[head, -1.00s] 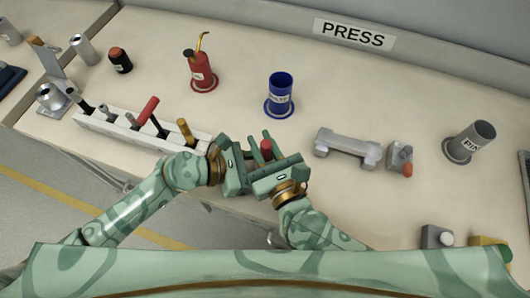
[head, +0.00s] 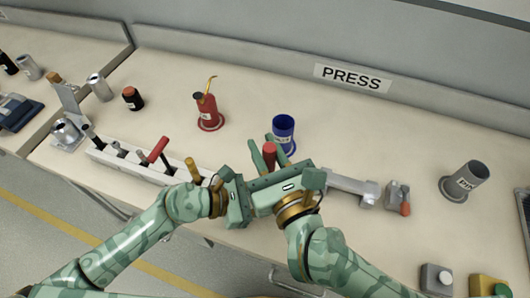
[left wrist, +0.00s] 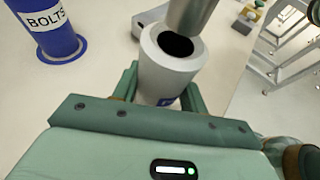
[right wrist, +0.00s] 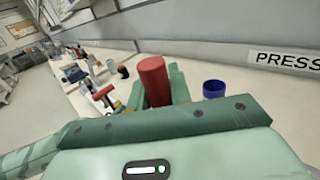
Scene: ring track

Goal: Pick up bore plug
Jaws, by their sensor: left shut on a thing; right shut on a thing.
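My right gripper (head: 268,157) is shut on the bore plug, whose red handle (head: 269,153) stands up between the fingers. The red handle also shows in the right wrist view (right wrist: 153,80). My left gripper (head: 238,203) is close beside the right one, its fingertips hidden in the head view. In the left wrist view it is shut on a grey hollow cylinder (left wrist: 165,80) with a dark bore. A metal cylinder (left wrist: 190,14), seemingly the plug's end, is over that mouth. I cannot tell whether they touch.
A pale rack (head: 115,160) with several tools stands at left. A red oil can (head: 208,112), a blue bolts cup (head: 283,132), a grey fixture (head: 350,187) and a grey pin cup (head: 463,181) stand on the bench. The bench in front of the PRESS sign (head: 352,78) is clear.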

